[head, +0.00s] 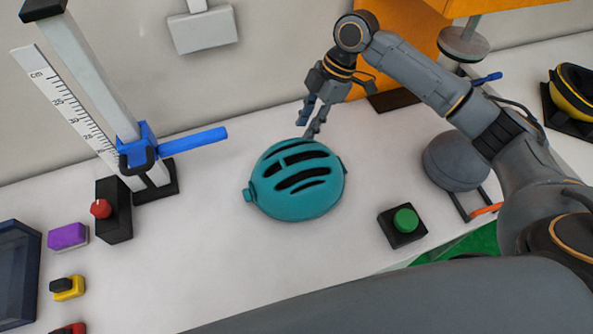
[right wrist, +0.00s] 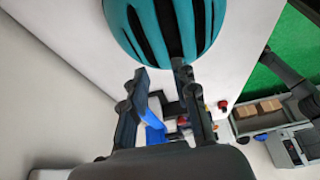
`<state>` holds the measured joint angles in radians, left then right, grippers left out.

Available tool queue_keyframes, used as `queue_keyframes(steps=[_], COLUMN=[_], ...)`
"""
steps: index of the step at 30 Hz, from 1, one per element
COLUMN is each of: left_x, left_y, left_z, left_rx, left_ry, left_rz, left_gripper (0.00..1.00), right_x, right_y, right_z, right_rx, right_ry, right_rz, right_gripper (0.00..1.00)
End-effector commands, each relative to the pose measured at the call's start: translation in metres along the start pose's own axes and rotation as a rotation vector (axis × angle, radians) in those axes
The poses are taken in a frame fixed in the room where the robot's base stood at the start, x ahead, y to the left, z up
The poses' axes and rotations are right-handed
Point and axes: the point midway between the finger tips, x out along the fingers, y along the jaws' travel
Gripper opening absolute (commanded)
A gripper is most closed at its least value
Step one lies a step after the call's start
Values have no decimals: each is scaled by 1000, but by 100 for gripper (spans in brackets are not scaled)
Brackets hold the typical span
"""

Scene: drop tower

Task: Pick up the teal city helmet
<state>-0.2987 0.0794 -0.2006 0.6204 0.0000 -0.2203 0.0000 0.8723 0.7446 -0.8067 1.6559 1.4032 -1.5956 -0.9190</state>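The teal city helmet (head: 297,180) sits dome up on the white table, with dark vent slots. My right gripper (head: 308,132) is just behind its upper right edge, pointing down, fingers apart and empty. In the right wrist view the helmet (right wrist: 165,30) fills the top middle, ahead of the open fingertips (right wrist: 160,76). I cannot tell whether a finger touches the helmet. My left gripper is not in view.
A height gauge with a blue arm (head: 195,140) stands left of the helmet. A black box with a green button (head: 405,221) is at the right, near a grey dome (head: 455,162). A black box with a red knob (head: 101,209) is at the left. The table in front of the helmet is clear.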

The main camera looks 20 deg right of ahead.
Motion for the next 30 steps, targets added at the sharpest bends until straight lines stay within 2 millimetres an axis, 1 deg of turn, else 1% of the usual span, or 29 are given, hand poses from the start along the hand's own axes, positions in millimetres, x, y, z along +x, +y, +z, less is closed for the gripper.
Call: queue_keyframes(steps=[1,4,8,11,15,19,22,28,29,30], left_x=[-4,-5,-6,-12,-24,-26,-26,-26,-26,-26], left_y=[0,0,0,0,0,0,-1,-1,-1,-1], left_z=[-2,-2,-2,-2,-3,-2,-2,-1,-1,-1], left_rx=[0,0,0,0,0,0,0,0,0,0], left_ry=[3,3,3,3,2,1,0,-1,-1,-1], left_rz=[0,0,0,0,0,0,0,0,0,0], left_gripper=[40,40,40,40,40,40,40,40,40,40], right_x=[9,22,30,38,58,76,82,83,83,83], right_y=[-1,0,0,-1,-2,-1,-1,-1,-1,-1], right_z=[-1,-1,-1,-3,-6,-5,-4,-4,-4,-4], right_rx=[0,2,1,1,1,1,1,1,1,1], right_ry=[2,1,1,1,1,0,0,0,0,0], right_rz=[-4,-2,0,-2,-4,-2,0,1,1,1], right_gripper=[29,29,29,29,29,29,29,29,24,16])
